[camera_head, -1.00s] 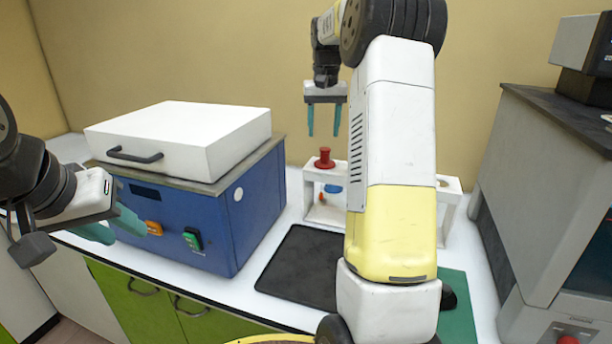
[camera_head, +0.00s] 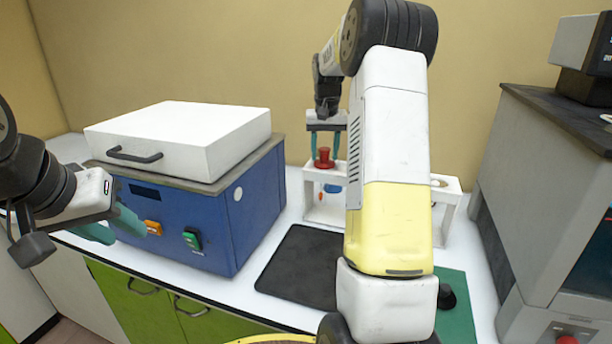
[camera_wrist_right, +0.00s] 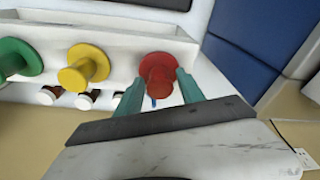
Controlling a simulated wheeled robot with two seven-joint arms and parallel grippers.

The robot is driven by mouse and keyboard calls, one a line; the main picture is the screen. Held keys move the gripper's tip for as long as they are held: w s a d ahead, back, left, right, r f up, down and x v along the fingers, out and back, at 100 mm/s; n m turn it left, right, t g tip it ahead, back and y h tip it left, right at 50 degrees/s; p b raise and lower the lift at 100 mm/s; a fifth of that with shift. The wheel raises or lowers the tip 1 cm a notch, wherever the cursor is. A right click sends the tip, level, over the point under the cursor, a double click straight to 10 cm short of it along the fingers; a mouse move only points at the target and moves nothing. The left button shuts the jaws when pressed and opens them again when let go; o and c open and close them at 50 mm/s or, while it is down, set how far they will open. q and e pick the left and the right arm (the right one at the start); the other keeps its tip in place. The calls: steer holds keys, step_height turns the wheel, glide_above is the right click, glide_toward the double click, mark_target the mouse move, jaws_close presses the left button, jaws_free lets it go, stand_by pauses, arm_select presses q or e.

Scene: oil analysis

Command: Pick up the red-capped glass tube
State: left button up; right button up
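The red-capped glass tube (camera_head: 323,157) stands upright at the left end of the white rack (camera_head: 322,208), with its red cap on top. In the right wrist view the red cap (camera_wrist_right: 158,74) lies between the fingertips. My right gripper (camera_head: 325,152) points down from above with its teal fingers on either side of the cap. Its fingers (camera_wrist_right: 157,92) look apart, with a narrow gap at the cap; I cannot see firm contact. My left gripper (camera_head: 125,228) is far to the left, in front of the blue machine, with its fingers apart and nothing between them.
Yellow (camera_wrist_right: 84,68) and green (camera_wrist_right: 18,60) caps sit along the same rack. The blue machine (camera_head: 240,215) with its white lid stands left. A black mat (camera_head: 298,268) lies before the rack. A grey machine (camera_head: 545,200) stands right.

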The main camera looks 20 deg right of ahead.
jaws_close()
stand_by(1.2)
